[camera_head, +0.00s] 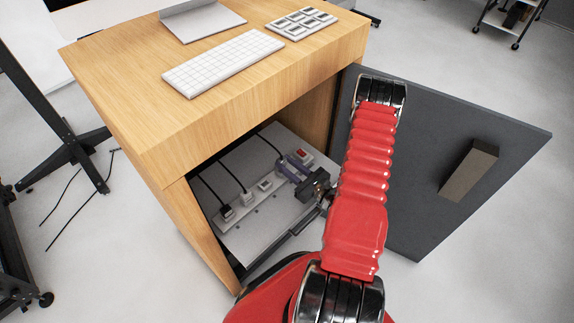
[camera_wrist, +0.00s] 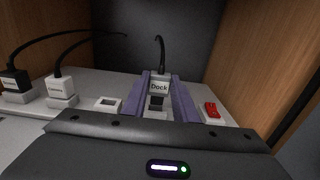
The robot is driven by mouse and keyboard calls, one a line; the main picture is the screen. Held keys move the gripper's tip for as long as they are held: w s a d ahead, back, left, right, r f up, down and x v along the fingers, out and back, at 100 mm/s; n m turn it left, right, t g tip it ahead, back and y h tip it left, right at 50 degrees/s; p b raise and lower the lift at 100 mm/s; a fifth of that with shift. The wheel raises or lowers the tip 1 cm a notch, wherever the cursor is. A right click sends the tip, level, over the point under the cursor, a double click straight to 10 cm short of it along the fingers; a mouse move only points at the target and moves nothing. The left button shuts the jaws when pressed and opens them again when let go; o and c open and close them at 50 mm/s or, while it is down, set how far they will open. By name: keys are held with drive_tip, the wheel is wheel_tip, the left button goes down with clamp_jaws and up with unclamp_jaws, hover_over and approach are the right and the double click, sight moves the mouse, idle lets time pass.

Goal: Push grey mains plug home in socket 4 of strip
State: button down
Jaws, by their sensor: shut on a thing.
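The grey plug (camera_wrist: 159,87), labelled "Dock", sits upright between the purple fingers of my gripper (camera_wrist: 160,77), which is shut on it. Its black cable rises behind it. Socket 4 (camera_wrist: 156,103) shows its dark recess just below the plug, between the fingers; the plug appears above it, though the exact gap is hard to judge. The strip (camera_head: 254,192) lies on the cabinet floor. In the head view my gripper (camera_head: 289,166) is over the strip's far end, beside the red switch (camera_head: 305,154), and hides the plug and socket 4 there.
A black plug (camera_wrist: 15,82) and a white plug (camera_wrist: 60,86) stand in the left sockets, with cables trailing back. An empty socket (camera_wrist: 107,104) lies left of my fingers. Wooden cabinet walls (camera_wrist: 262,62) flank the space. The grey door (camera_head: 430,140) stands open.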

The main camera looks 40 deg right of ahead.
drive_tip(key=shift+f, duration=1.45)
drive_tip(key=c, duration=1.3)
unclamp_jaws()
drive_tip(key=shift+c, duration=0.2)
drive_tip(key=shift+s, duration=0.1)
drive_tip(key=s, duration=0.4)
drive_tip(key=s+d, duration=0.1)
drive_tip(key=s, duration=0.3)
drive_tip(key=s+d, duration=0.1)
drive_tip(key=s, duration=0.3)
drive_tip(key=shift+s, duration=0.7)
